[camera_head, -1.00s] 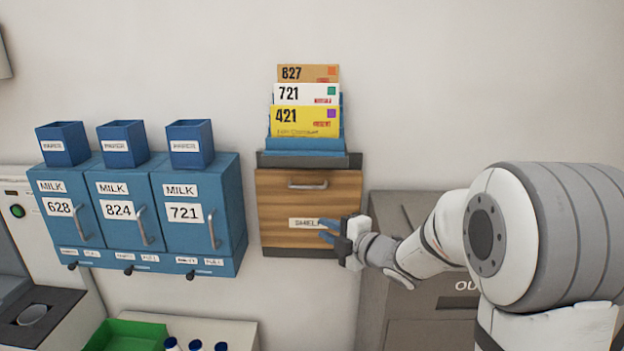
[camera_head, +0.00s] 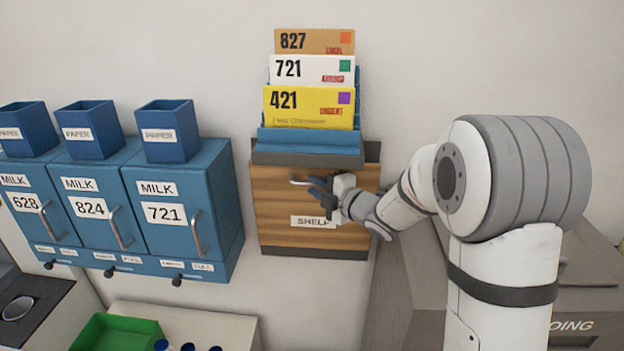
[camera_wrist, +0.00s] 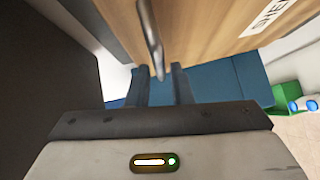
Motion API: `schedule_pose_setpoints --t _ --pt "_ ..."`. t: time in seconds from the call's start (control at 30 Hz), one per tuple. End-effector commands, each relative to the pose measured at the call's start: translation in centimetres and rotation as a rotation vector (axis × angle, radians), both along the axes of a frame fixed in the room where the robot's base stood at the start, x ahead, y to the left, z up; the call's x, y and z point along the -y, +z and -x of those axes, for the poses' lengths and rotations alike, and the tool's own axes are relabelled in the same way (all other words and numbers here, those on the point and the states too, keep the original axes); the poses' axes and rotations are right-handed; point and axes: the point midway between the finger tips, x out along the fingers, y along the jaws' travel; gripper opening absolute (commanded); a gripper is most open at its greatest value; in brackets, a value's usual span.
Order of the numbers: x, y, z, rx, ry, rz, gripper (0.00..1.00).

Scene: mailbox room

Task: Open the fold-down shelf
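The fold-down shelf (camera_head: 280,215) is a wooden panel on the wall, closed and upright, with a "SHELF" label on its lower part. Its metal bar handle (camera_head: 300,182) runs across near the top; the right part is hidden by my gripper. My gripper (camera_head: 315,189) is in front of the panel at the handle's right end. In the wrist view, the two dark fingers of my gripper (camera_wrist: 161,80) are apart, and the end of the handle (camera_wrist: 151,40) shows between or just in front of them. I cannot tell whether they touch it.
A blue rack (camera_head: 310,140) with several numbered envelopes stands above the panel. Blue milk boxes (camera_head: 165,195) with paper bins hang to the left. A green tray (camera_head: 115,332) is lower left. A grey cabinet (camera_head: 400,285) stands below my arm on the right.

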Motion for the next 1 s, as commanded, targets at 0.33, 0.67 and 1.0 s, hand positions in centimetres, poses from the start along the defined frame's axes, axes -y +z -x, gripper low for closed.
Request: schedule_pose_setpoints --t 0.33,0.67,1.0 --pt "-1.4 -0.4 -2.4 -0.001 -0.011 0.000 0.20" --pt "-1.3 -0.4 -2.4 -0.001 -0.013 0.000 0.10" --pt "-1.2 -0.4 -2.4 -0.001 -0.014 0.000 0.00"
